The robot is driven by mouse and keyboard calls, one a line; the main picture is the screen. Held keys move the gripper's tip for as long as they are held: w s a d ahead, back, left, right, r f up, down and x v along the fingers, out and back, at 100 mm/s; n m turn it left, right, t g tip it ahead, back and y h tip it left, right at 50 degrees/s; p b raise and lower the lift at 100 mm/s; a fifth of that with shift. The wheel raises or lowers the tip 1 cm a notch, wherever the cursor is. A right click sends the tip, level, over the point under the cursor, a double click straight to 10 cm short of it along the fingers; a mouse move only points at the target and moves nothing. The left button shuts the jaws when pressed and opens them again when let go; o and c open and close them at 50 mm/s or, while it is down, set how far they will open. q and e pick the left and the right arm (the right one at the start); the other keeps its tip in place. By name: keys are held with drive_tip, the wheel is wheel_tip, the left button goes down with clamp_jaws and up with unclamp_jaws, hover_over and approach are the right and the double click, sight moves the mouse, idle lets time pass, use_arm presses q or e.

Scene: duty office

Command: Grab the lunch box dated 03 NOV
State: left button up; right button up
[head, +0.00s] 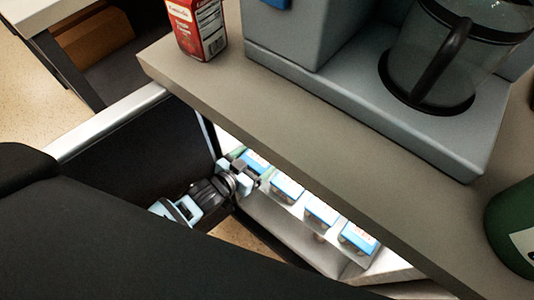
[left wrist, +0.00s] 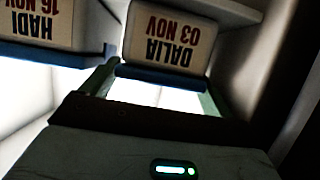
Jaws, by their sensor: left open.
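The lunch box labelled DALIA 03 NOV (left wrist: 170,38) hangs upside down in the left wrist view, its pale label above a blue edge. My left gripper (left wrist: 160,78) is open, with one finger toward each side of this box; contact cannot be told. In the head view my left gripper (head: 246,175) reaches into the open fridge at the leftmost blue-topped box (head: 257,159), partly hiding it. My right gripper is not in view.
A box labelled HADI 16 NOV (left wrist: 38,25) is beside it. Other blue-topped boxes (head: 288,187) (head: 321,211) (head: 358,237) line the shelf. The open door (head: 130,140) and the counter (head: 300,125) bound the opening. A coffee maker (head: 345,90) and red carton (head: 197,28) stand above.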

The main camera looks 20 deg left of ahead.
use_arm(q)
drive_tip(key=x, duration=0.3)
drive_tip(key=shift+w+f+b, duration=0.1)
drive_tip(key=shift+b, duration=0.3)
drive_tip(key=c, duration=0.9)
drive_tip(key=shift+o, duration=0.2)
drive_tip(key=shift+d+r, duration=0.1)
drive_tip(key=shift+r, duration=0.1)
